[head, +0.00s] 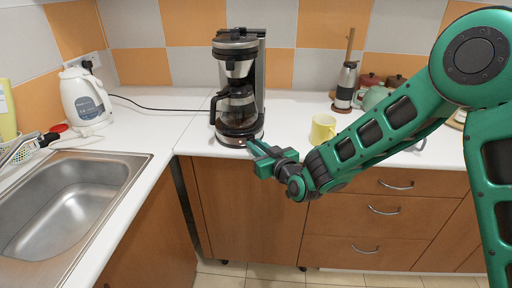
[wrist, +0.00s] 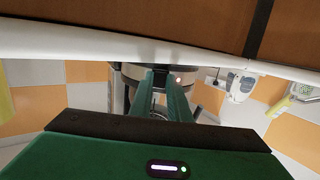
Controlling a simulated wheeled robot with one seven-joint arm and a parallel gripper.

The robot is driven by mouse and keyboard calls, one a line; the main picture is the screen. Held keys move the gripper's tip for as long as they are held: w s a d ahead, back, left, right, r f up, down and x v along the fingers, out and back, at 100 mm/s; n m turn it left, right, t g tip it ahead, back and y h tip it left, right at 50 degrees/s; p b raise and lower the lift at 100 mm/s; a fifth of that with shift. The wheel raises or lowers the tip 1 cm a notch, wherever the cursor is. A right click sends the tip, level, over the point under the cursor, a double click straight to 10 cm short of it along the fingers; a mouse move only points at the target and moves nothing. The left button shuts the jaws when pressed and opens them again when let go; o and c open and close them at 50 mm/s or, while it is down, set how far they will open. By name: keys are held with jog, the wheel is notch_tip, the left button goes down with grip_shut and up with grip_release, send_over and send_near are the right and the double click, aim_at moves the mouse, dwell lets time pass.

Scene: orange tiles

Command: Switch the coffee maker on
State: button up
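The coffee maker (head: 238,80) is black and silver, with a glass carafe (head: 237,108) in it, and stands upright on the white counter near its front edge. In the wrist view its round base (wrist: 133,72) appears upside down beyond my fingers. A small red spot with a bright centre (wrist: 178,80) shows on the base front, just right of my fingertips; I cannot tell if it is a lit switch. My green gripper (head: 254,153) is in front of the base, low and slightly right. Its fingers (wrist: 162,76) are apart with nothing between them. Contact cannot be told.
A yellow mug (head: 323,128) stands right of the coffee maker, with a dark grinder (head: 345,88) behind it. A white kettle (head: 86,97) and a steel sink (head: 68,200) are at left. The counter edge (wrist: 60,40) is close to my gripper.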

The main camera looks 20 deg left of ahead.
jog(key=o, duration=0.4)
jog(key=shift+c, duration=0.2)
jog(key=shift+d, duration=0.1)
jog(key=v, duration=1)
jog(key=shift+s+d, duration=0.15)
jog(key=shift+d, duration=0.15)
jog(key=shift+r, duration=0.1)
